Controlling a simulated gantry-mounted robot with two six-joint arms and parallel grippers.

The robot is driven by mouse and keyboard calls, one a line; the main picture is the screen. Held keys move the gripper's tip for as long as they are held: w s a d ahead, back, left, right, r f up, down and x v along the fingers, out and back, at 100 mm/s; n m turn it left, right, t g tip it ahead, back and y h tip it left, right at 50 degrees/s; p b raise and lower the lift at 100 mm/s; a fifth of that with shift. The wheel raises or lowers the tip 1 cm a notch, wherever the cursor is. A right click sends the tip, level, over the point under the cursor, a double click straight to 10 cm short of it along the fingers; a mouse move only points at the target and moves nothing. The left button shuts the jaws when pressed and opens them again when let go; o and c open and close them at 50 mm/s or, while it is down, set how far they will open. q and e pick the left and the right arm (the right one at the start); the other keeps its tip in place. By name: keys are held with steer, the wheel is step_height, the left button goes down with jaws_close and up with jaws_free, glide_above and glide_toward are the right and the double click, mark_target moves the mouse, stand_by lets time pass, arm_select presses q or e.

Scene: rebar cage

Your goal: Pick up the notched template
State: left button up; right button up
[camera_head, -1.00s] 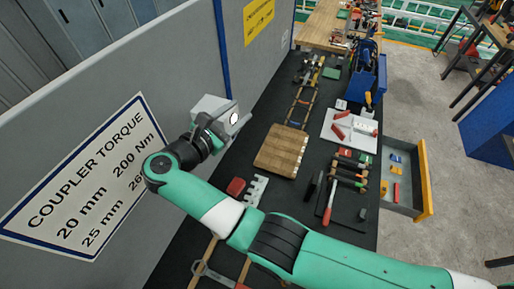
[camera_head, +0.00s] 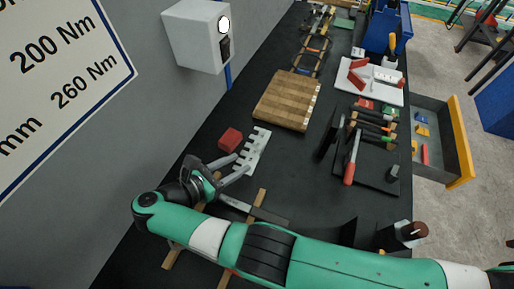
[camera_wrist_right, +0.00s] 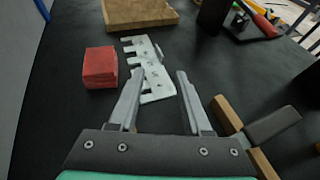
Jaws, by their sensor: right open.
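The notched template (camera_head: 257,147) is a pale flat strip with square notches along one edge. It lies on the black bench top, and it also shows in the right wrist view (camera_wrist_right: 150,72). My right gripper (camera_head: 242,165) is open at the near end of the template. In the right wrist view my right gripper (camera_wrist_right: 160,75) has its two fingers spread, and the template's near end shows between and beyond the tips. I cannot tell whether a finger touches it. My left gripper is not in view.
A red block (camera_head: 230,139) sits just left of the template and close to it. A wooden block (camera_head: 287,100) lies beyond. Wooden strips and a metal tool (camera_head: 240,207) lie near my arm. Tools with red handles (camera_head: 350,170) stand to the right. A grey wall box (camera_head: 197,35) hangs at the left.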

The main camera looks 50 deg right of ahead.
mark_target(261, 149)
steer(key=x, duration=0.3)
steer(key=shift+d+r+p, duration=0.1)
steer(key=shift+r+p, duration=0.1)
steer(key=shift+p, duration=0.2)
steer(key=shift+d+f, duration=0.2)
steer(key=shift+f, duration=0.05)
steer(key=shift+d, duration=0.25)
steer(key=p+x, duration=0.1)
steer(key=x, duration=0.3)
steer(key=shift+d+p, duration=0.35)
steer(key=shift+d, duration=0.1)
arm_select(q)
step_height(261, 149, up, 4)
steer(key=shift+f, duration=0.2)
arm_select(e)
jaws_close()
